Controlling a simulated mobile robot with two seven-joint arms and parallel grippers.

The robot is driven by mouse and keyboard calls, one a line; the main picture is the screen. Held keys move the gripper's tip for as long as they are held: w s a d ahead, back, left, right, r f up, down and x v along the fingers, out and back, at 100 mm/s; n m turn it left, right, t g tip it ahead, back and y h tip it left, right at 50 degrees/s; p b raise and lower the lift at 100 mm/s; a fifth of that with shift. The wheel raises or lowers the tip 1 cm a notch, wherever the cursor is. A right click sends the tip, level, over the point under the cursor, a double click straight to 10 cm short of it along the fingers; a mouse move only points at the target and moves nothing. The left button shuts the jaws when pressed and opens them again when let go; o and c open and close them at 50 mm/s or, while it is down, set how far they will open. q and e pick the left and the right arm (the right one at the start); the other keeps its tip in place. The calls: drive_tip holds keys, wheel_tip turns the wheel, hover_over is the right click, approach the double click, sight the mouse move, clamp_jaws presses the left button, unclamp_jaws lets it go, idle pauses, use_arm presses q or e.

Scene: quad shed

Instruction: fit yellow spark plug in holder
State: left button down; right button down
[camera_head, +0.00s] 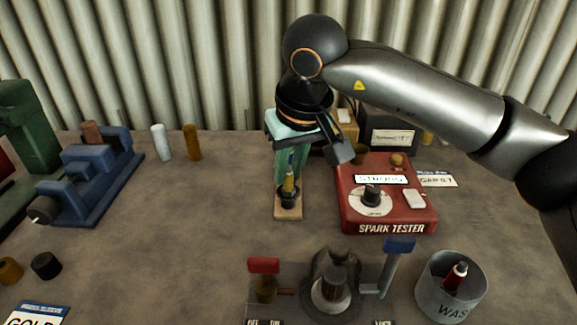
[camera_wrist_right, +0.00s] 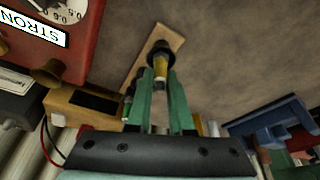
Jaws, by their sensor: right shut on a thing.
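The yellow spark plug (camera_head: 289,183) is upright between the green fingers of my right gripper (camera_head: 290,166). The gripper points down and is shut on the plug. The plug's lower end is at the mouth of the black cup of the holder (camera_head: 288,213), which has a small wooden base. In the right wrist view the yellow plug (camera_wrist_right: 160,69) lies between the fingertips (camera_wrist_right: 160,95), with the black cup (camera_wrist_right: 160,49) around or just beyond its end. How deep it sits, I cannot tell. My left gripper is not in view.
The red spark tester (camera_head: 390,215) stands close right of the holder. A clear-based fixture with red and blue levers (camera_head: 400,244) and a grey waste can (camera_head: 425,290) are in front. A blue vise-like device (camera_head: 95,185) stands left.

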idle(0.4)
drive_tip(key=shift+c, duration=1.7)
unclamp_jaws()
drive_tip(key=shift+r+p, duration=0.75)
drive_tip(key=shift+r, duration=0.1)
drive_tip(key=shift+r+p, duration=0.7)
drive_tip(key=shift+r, duration=0.05)
drive_tip(key=shift+r+p, duration=1.7)
drive_tip(key=shift+r, duration=0.2)
